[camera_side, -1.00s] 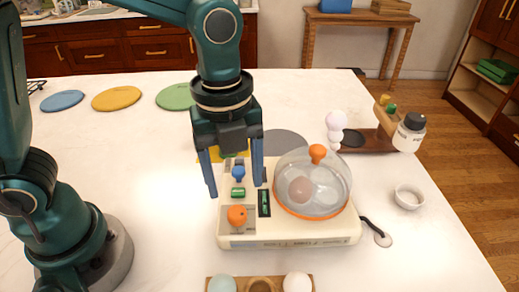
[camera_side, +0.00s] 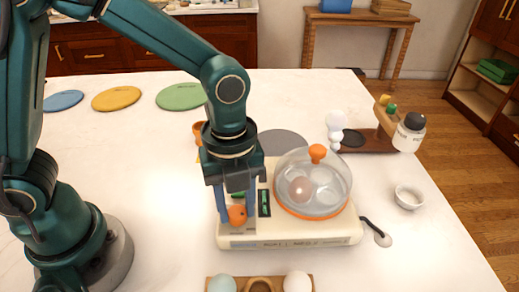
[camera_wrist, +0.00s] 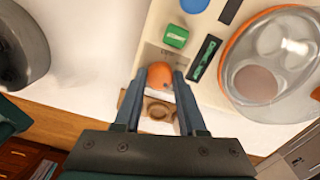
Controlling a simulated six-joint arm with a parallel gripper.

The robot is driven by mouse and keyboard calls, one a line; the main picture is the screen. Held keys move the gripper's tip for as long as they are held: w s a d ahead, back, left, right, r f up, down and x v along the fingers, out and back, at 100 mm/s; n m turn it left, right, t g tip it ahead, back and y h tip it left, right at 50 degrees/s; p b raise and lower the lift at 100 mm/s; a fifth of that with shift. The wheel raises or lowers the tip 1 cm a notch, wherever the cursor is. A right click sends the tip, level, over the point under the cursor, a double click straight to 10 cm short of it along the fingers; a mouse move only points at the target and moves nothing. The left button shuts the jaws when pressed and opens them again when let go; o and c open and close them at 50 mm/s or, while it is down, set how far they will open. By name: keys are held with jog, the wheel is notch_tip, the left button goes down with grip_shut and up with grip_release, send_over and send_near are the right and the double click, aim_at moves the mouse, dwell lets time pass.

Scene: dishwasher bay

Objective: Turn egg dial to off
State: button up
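The egg cooker (camera_side: 290,238) is a cream base with a clear dome (camera_side: 313,180) over several egg places; a brown egg shows inside. A round orange dial (camera_side: 237,215) sits at its front left and also shows in the wrist view (camera_wrist: 160,74). I cannot read any dial marking. My gripper (camera_side: 238,222) points down, with one finger on each side of the orange dial. In the wrist view my gripper (camera_wrist: 159,76) is open, its fingertips beside the dial; I cannot tell whether they touch it.
A green block (camera_wrist: 175,36) and a dark slot with a green piece (camera_wrist: 205,60) lie close to the dial. A wooden egg holder (camera_side: 260,284) stands in front. A small white bowl (camera_side: 408,197) is at right.

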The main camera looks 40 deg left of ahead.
grip_shut()
jog(key=shift+n, duration=0.3)
jog(key=n, duration=1.1)
jog(key=shift+n, duration=0.3)
jog(key=n, duration=1.1)
jog(key=shift+n, duration=0.4)
